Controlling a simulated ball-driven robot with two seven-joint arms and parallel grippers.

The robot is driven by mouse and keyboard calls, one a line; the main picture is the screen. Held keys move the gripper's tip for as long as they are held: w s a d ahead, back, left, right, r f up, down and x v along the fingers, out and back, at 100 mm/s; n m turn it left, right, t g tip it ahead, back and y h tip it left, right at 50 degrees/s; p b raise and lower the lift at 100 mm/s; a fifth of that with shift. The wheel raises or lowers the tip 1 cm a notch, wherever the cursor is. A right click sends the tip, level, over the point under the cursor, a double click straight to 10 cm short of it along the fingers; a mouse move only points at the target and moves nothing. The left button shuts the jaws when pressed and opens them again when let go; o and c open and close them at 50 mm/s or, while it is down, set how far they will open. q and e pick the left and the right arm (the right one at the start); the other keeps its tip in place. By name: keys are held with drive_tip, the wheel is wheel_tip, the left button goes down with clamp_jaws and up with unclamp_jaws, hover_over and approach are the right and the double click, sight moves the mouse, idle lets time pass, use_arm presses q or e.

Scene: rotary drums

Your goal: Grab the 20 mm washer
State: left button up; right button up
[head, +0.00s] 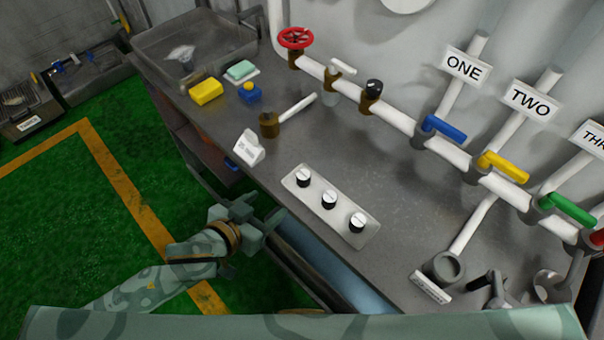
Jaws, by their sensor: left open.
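I cannot make out a 20 mm washer for certain in the head view. A small white wedge-shaped sign (248,149) with print too small to read stands near the table's front edge, beside a brown valve fitting (269,124) with a white lever. Another small white label (431,286) lies by a grey round cup-like fitting (443,267) at lower right. My left gripper (258,214) is open and empty, just off the front edge of the table, below the wedge sign and left of the knob panel.
The grey table (420,180) carries a panel with three knobs (329,200), a yellow block (206,91), a blue piece (249,92) and a clear tray (215,45). Pipes with coloured levers run along the back. Green floor (60,220) lies open at left.

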use_arm(q)
drive_tip(key=b, duration=0.2)
approach(301, 177)
drive_tip(key=x, duration=0.2)
drive_tip(key=shift+d+f, duration=0.25)
drive_tip(key=b+x, duration=0.1)
drive_tip(key=x, duration=0.5)
drive_tip(key=shift+w, duration=0.35)
drive_tip(key=shift+s, duration=0.1)
drive_tip(key=c, duration=1.1)
